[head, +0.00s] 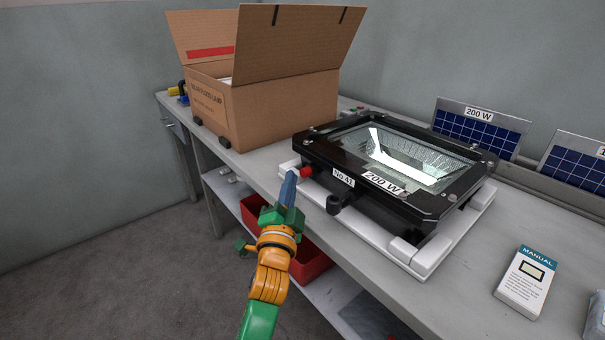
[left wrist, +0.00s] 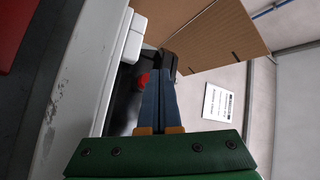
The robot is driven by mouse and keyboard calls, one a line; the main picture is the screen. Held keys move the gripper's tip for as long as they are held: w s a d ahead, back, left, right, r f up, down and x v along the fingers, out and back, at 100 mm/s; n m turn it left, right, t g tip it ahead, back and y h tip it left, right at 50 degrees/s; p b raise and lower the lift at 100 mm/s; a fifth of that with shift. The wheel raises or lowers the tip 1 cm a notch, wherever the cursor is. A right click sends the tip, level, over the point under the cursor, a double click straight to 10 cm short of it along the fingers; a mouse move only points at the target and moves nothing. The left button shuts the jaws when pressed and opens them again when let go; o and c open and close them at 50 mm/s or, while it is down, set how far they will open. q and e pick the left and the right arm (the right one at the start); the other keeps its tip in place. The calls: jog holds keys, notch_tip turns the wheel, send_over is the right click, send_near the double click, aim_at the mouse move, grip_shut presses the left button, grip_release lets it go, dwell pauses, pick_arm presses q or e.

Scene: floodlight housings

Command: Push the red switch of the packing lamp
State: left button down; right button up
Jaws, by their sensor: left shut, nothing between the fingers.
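The packing lamp (head: 385,165) is a black floodlight housing with a glass front, marked "No.41" and "200 W". It lies in a white cradle (head: 437,262) on the bench. Its red switch (head: 306,171) sticks out at the lamp's left front corner; in the left wrist view the red switch (left wrist: 144,79) shows just left of the fingers. My left gripper (head: 289,180) is shut and empty, with its blue-grey fingertips just left of the switch. Whether they touch it I cannot tell. The closed fingers also show in the left wrist view (left wrist: 158,85). My right gripper is in neither view.
An open cardboard box (head: 265,110) stands on the bench behind the lamp. A red bin (head: 310,262) sits on the shelf below the bench edge.

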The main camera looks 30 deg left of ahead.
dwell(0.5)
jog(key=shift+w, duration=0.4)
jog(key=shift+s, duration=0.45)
pick_arm(q)
jog(key=shift+w, duration=0.1)
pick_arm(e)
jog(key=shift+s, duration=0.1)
pick_arm(q)
jog(key=shift+w+d, duration=0.2)
jog(key=shift+w, duration=0.05)
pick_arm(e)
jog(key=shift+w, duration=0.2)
